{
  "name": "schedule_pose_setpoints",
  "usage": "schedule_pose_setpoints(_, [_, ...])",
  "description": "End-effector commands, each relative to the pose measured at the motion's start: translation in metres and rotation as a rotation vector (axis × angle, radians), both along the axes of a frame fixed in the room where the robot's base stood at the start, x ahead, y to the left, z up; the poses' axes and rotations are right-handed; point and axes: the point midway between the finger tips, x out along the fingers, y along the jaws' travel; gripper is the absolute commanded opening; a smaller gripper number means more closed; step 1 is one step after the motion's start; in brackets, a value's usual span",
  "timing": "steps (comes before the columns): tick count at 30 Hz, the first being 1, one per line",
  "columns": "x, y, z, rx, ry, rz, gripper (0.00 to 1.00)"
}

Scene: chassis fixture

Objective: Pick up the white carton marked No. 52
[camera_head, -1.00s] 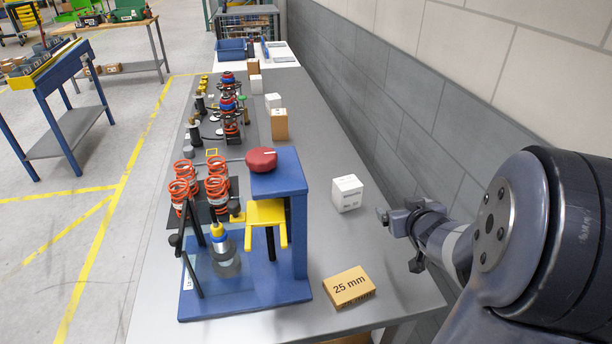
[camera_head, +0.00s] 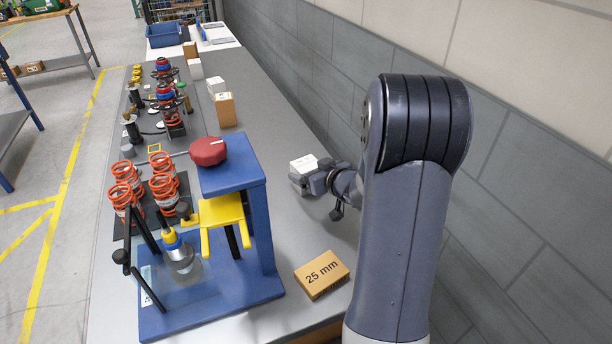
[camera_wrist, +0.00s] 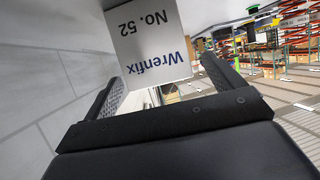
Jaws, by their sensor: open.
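The white carton (camera_head: 303,172) stands on the grey bench, to the right of the blue press fixture. In the wrist view the carton (camera_wrist: 150,42) shows its printed face, "Wrenfix No. 52", upside down. My gripper (camera_head: 312,181) is at the carton's near right side. In the wrist view my gripper (camera_wrist: 166,84) is open, with one finger on each side of the carton's lower part in the picture. I cannot tell whether either finger touches it.
The blue fixture (camera_head: 262,230) with a red knob (camera_head: 208,151) stands left of the carton. A brown "25 mm" box (camera_head: 321,274) lies in front, near the bench edge. A tan box (camera_head: 225,110) stands farther back. The grey wall (camera_head: 330,100) runs along the right.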

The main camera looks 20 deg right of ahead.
Motion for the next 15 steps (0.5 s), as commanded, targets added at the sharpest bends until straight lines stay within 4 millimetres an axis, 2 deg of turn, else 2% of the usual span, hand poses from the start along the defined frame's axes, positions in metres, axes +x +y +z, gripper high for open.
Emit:
schedule_pose_setpoints(6, [0.026, 0.005, -0.013, 0.000, 0.002, 0.001, 0.89])
schedule_pose_setpoints(15, [0.031, 0.005, -0.015, -0.001, 0.001, -0.001, 0.89])
